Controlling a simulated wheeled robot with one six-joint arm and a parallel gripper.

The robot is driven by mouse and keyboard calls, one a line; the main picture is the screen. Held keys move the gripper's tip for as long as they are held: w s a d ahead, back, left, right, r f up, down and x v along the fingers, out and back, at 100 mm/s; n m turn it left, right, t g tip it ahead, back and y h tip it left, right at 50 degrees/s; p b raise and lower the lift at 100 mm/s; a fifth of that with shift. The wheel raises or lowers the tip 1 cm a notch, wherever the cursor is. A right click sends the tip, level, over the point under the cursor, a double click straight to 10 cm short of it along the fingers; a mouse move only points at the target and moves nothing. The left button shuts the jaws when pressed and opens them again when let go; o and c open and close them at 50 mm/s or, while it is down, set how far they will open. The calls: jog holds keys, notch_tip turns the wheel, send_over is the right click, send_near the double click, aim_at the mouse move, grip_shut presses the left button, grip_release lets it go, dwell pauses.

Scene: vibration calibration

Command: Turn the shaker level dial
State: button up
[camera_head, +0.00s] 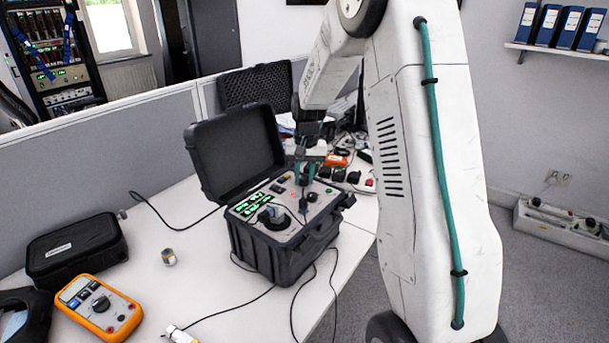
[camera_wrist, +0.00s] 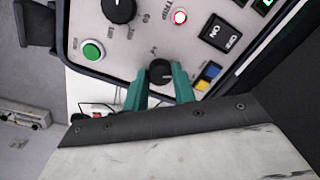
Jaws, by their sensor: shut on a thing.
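The shaker unit (camera_head: 283,262) is an open black case with a light grey control panel, standing on the white table. In the wrist view the panel (camera_wrist: 215,18) carries a small black dial (camera_wrist: 160,71) near its edge and a larger black dial (camera_wrist: 119,9) with a printed scale. My gripper (camera_wrist: 160,82) has its teal fingers on either side of the small dial, shut on it. Its label is too small to read, so I cannot tell whether it is the level dial. In the head view my gripper (camera_head: 305,172) is over the panel's far side and partly hides it.
The raised lid (camera_head: 236,150) stands behind the panel. An orange multimeter (camera_head: 98,308) and a black pouch (camera_head: 77,248) lie at left. Cables cross the table.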

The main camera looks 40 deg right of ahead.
jog(key=n, duration=0.5)
jog(key=shift+w+r+n, duration=0.15)
jog(key=shift+w+n, duration=0.05)
jog(key=shift+n, duration=0.1)
jog(key=n, duration=0.5)
jog(key=shift+g, duration=0.3)
jog(key=n, duration=0.5)
jog(key=shift+n, duration=0.4)
jog(key=shift+w+n, duration=0.1)
jog(key=shift+n, duration=2.1)
jog(key=o, duration=1)
